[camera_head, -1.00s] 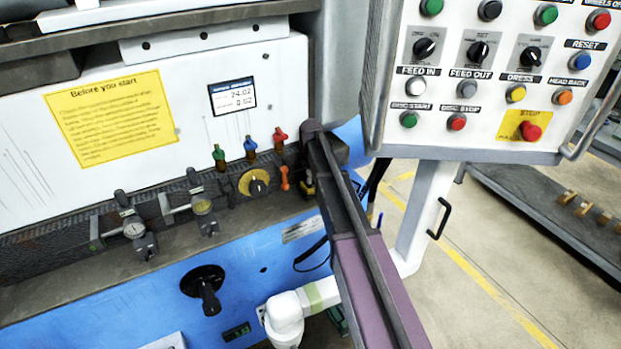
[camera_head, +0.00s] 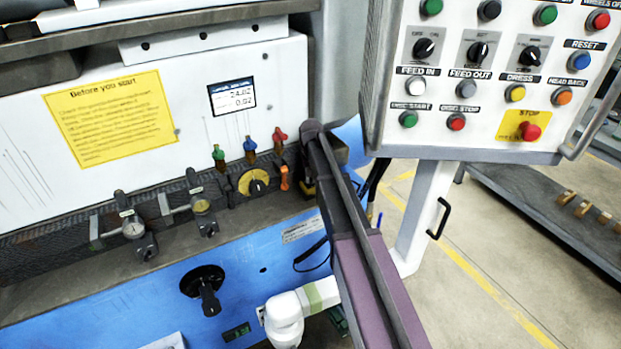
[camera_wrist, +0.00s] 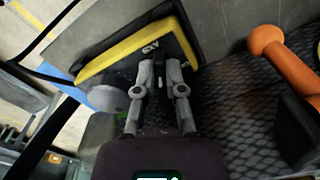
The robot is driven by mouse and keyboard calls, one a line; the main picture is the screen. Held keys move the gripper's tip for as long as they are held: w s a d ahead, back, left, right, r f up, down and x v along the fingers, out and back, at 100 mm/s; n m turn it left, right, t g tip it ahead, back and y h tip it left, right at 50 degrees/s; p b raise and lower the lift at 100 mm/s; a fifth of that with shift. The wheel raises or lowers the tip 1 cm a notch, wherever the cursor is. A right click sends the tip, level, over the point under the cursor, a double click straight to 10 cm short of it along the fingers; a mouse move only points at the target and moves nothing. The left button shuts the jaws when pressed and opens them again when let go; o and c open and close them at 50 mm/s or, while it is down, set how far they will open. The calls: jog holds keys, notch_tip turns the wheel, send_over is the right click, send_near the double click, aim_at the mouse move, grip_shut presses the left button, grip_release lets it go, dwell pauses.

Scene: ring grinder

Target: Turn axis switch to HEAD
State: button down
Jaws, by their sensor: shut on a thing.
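In the wrist view my gripper (camera_wrist: 160,78) has its two fingers close together, shut on a small part at the face of a dark box with a yellow border (camera_wrist: 110,58). That part is mostly hidden between the fingertips, so its pointing direction does not show. In the head view only a bit of this black and yellow box (camera_head: 308,189) shows beside my arm, and my gripper is hidden. I cannot read HEAD anywhere on it.
An orange lever (camera_wrist: 275,55) stands right of the box in the wrist view. In the head view, a yellow dial (camera_head: 253,183) and green, blue and red levers are to the left. A white control panel (camera_head: 480,95) hangs at the upper right, close to my arm.

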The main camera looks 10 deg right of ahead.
jog(key=shift+m, duration=2.3)
jog(key=c, duration=0.7)
grip_release()
jog(key=shift+f, duration=0.1)
